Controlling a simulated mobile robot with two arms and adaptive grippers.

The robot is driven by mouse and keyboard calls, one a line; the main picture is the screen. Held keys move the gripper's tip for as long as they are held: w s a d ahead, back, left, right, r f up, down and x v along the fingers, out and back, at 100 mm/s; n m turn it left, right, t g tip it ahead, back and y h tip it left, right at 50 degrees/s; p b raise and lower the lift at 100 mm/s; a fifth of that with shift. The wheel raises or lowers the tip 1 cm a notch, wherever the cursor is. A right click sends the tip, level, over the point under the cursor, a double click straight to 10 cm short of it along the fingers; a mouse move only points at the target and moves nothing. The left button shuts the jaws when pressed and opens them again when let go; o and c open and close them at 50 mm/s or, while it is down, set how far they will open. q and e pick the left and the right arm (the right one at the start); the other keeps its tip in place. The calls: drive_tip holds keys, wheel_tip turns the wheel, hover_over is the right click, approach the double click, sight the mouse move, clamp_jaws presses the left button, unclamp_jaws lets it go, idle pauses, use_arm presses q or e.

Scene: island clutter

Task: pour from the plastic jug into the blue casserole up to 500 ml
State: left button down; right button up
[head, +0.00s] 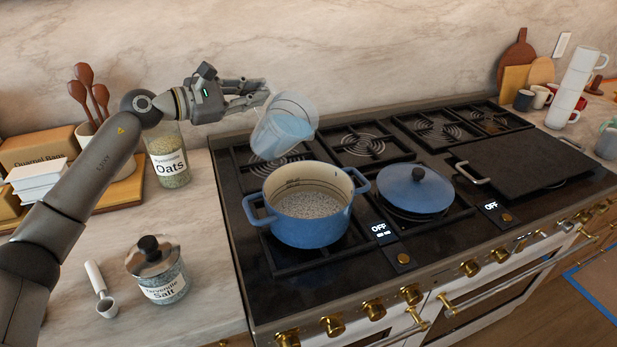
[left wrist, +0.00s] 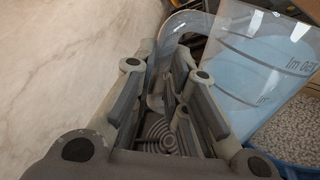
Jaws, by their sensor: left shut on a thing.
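The clear plastic jug (head: 283,128) is tilted in the air above the back left rim of the blue casserole, with pale blue liquid inside. My left gripper (head: 258,92) is shut on its handle, to the left of the jug. The left wrist view shows the jug wall (left wrist: 262,55) with level marks and the liquid. The blue casserole (head: 305,222) stands uncovered on the front left burner. Its inside is cream with marked lines, and its bottom looks speckled. I cannot make out a stream of liquid. My right gripper is not in view.
A blue lid (head: 415,188) lies on the burner to the right of the casserole. A salt jar (head: 158,270), a white scoop (head: 101,289) and an oats jar (head: 168,158) stand on the left counter. Stacked white cups (head: 572,88) stand far right.

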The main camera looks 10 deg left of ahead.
use_arm(q)
drive_tip(key=shift+r, duration=0.25)
drive_tip(key=shift+s+d+r+m+b, duration=0.3)
drive_tip(key=shift+d+m, duration=0.1)
drive_tip(key=shift+m, duration=0.4)
drive_tip(key=shift+s+d+m+b, duration=0.15)
drive_tip(key=shift+d+m+b, duration=0.1)
drive_tip(key=shift+m+b, duration=0.2)
drive_tip(key=shift+s+d+r+m+y, duration=0.15)
drive_tip(key=shift+m+y, duration=0.1)
drive_tip(key=shift+y, duration=0.15)
drive_tip(key=shift+d, duration=0.1)
drive_tip(key=shift+d+m, duration=0.1)
drive_tip(key=shift+m, duration=0.2)
idle(0.4)
